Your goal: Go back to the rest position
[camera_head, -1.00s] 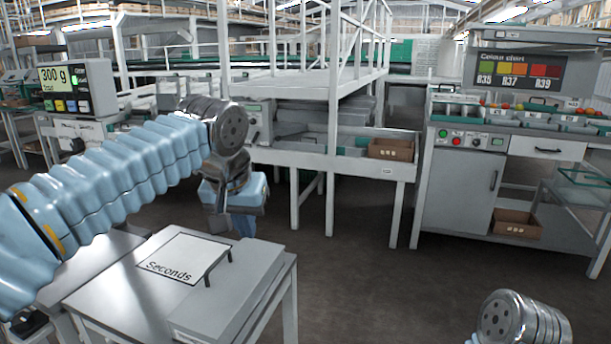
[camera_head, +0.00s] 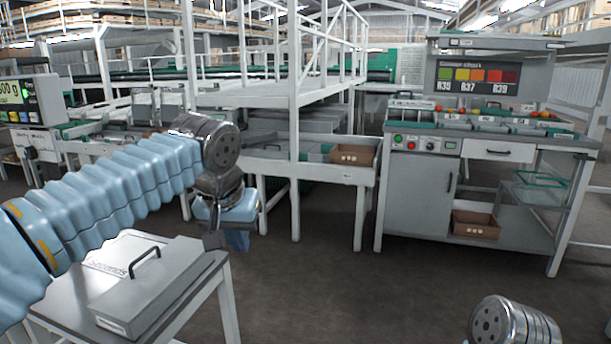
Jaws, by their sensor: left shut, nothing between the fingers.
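My left arm comes in from the left in a pale blue ribbed sleeve. My left gripper (camera_head: 238,238) hangs down from its metal wrist, shut and empty, over the floor just right of the Seconds table. Of my right arm only a metal joint shows at the bottom right; the right gripper is out of the picture.
A grading bench (camera_head: 420,190) with a colour chart (camera_head: 478,76) stands at the right. A display scale (camera_head: 30,100) is at the far left. Open floor (camera_head: 340,290) lies in the middle.

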